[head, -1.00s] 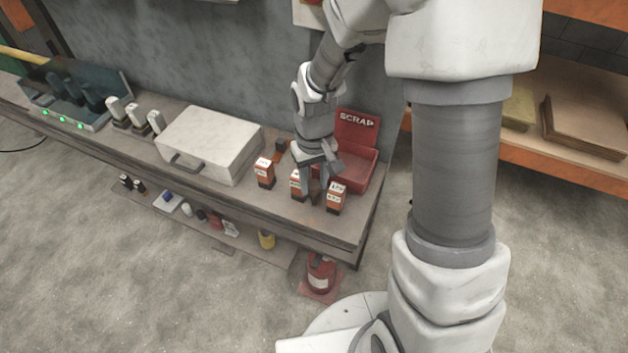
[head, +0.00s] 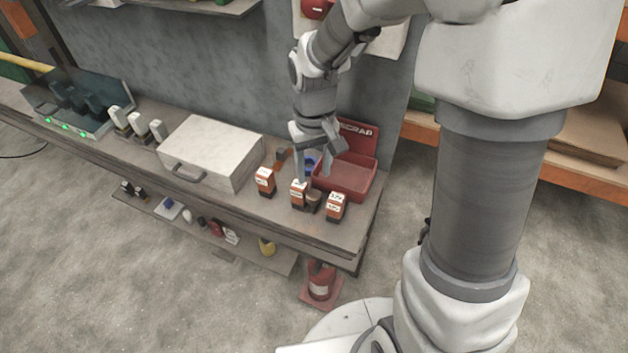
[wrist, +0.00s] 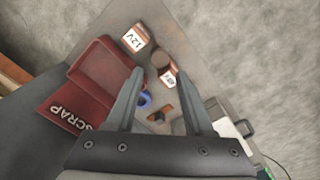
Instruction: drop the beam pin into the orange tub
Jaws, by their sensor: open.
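My gripper (head: 314,172) is open over the bench's right end, with its fingers apart and nothing between them. In the wrist view its two fingers (wrist: 162,74) point towards a small brown round piece (wrist: 161,61), which stands against an orange block with a white label (wrist: 169,76). In the head view the brown piece (head: 313,201) is just right of the middle orange block (head: 298,194). I cannot tell whether this piece is the beam pin. No thing shows clearly as an orange tub; the red SCRAP bin (head: 347,178) is an open tray beside the gripper.
Orange labelled blocks stand left (head: 265,182) and right (head: 336,207) of the middle one. A blue round thing (wrist: 145,99) lies near the bin, partly behind a finger. A white case (head: 212,145) fills the bench to the left. The bench (head: 300,231) has a bare front strip.

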